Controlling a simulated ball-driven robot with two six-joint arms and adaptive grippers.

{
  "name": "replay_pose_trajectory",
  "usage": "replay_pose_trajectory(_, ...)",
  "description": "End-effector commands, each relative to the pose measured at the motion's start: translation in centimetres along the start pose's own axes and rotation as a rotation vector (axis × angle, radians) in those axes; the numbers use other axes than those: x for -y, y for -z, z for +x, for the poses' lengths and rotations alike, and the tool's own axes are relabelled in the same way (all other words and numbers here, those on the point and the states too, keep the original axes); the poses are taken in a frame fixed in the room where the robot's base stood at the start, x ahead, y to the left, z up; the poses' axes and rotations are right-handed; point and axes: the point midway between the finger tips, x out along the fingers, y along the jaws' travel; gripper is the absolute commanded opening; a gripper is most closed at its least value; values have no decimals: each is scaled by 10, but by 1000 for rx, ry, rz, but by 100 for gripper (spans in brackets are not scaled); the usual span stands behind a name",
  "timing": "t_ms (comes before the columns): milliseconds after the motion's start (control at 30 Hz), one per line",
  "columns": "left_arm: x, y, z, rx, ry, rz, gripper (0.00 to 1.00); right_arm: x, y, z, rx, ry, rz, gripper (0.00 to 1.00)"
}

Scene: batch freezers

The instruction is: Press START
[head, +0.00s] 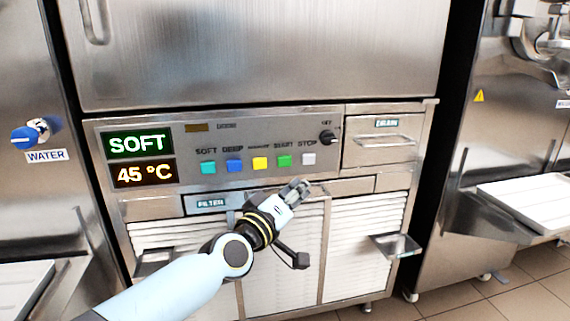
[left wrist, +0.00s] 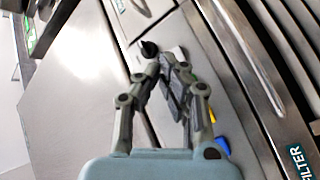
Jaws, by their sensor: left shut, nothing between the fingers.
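My left gripper (head: 299,187) is shut and empty, just below the green and grey buttons in the head view. In the left wrist view my left fingertips (left wrist: 169,62) are together before the panel and hide part of the row. The blue button (left wrist: 222,146) shows there beside the fingers. My right gripper is not in view.
A black knob (head: 327,137) sits right of the buttons. Displays read SOFT (head: 138,144) and 45 °C (head: 145,173). A drawer (head: 380,148) is at the right, and a small ledge (head: 395,246) juts out below. A white tray (head: 528,203) stands further right.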

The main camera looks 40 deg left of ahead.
Motion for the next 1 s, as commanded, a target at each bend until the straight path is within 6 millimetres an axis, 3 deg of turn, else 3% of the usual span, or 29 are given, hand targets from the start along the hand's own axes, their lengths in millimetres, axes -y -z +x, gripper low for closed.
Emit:
replay_pose_trajectory(500, 36, 33, 46, 1, 1, 2, 0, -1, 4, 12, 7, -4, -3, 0)
replay_pose_trajectory(1000, 40, 39, 54, 0, 1, 0, 0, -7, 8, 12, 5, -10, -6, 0)
